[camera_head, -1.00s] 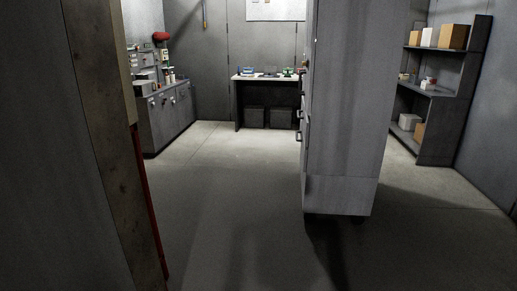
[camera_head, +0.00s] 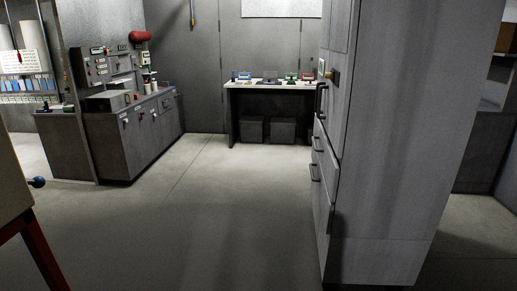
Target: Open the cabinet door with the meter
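A tall grey cabinet (camera_head: 395,150) stands close on the right, seen mostly from its side. Its front faces left and shows at a steep angle, with a dark upright handle (camera_head: 320,100) near the top and drawer handles (camera_head: 315,172) lower down. Neither of my grippers is in view.
A grey counter with control panels (camera_head: 128,140) stands at the left. A workbench (camera_head: 270,84) with small items and two bins under it is at the back wall. A beige block on red legs (camera_head: 40,250) is near left. The middle floor (camera_head: 200,220) is clear.

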